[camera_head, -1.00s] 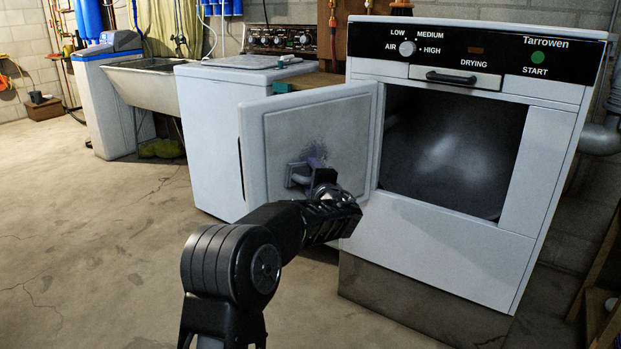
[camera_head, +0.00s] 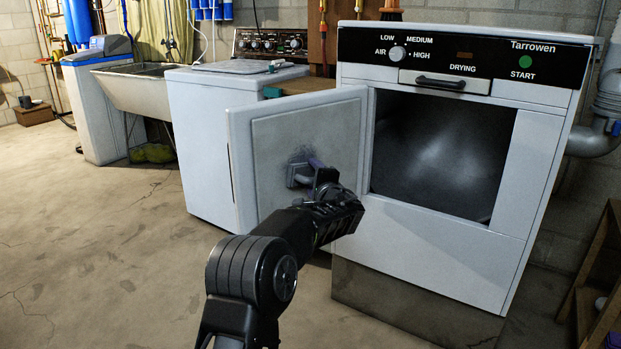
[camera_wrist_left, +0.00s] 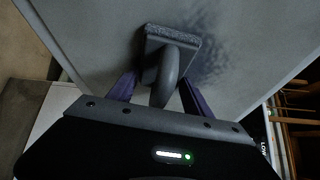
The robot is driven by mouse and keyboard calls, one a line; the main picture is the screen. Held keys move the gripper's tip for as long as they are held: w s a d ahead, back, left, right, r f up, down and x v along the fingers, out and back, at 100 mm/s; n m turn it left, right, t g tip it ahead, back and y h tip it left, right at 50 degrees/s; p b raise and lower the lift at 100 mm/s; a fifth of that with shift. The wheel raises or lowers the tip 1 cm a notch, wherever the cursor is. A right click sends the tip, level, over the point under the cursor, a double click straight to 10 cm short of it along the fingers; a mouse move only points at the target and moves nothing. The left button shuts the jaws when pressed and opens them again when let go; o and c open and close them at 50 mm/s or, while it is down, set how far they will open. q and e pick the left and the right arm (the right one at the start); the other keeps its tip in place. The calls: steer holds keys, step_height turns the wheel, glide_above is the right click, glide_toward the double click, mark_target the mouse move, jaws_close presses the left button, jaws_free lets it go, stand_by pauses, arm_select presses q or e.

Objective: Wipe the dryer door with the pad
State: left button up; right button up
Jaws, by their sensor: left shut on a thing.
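The dryer door (camera_head: 338,128) hangs open to the left of the dryer, its inner panel facing me. A dark smudge (camera_head: 297,157) marks the panel; it also shows in the left wrist view (camera_wrist_left: 212,50), to the right of the pad. The grey pad (camera_head: 298,177) has a loop handle and lies against the panel or very close to it, below the smudge; contact is hard to tell. My left gripper (camera_wrist_left: 160,88) has its purple fingers shut on the handle of the pad (camera_wrist_left: 172,40). My right gripper is not in view.
The dryer (camera_head: 430,235) stands at right with its dark drum opening uncovered. A white washer (camera_head: 205,140) stands behind the door, with a sink (camera_head: 135,92) farther left. A wooden shelf (camera_head: 598,270) is at the right edge. The floor at left is clear.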

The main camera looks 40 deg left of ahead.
arm_select(q)
steer(key=shift+w+d+p, duration=0.1)
steer(key=shift+w+p, duration=0.25)
steer(key=shift+w, duration=0.75)
steer(key=shift+w, duration=0.1)
steer(key=w+p, duration=0.2)
steer(key=w, duration=0.1)
steer(key=shift+d, duration=0.15)
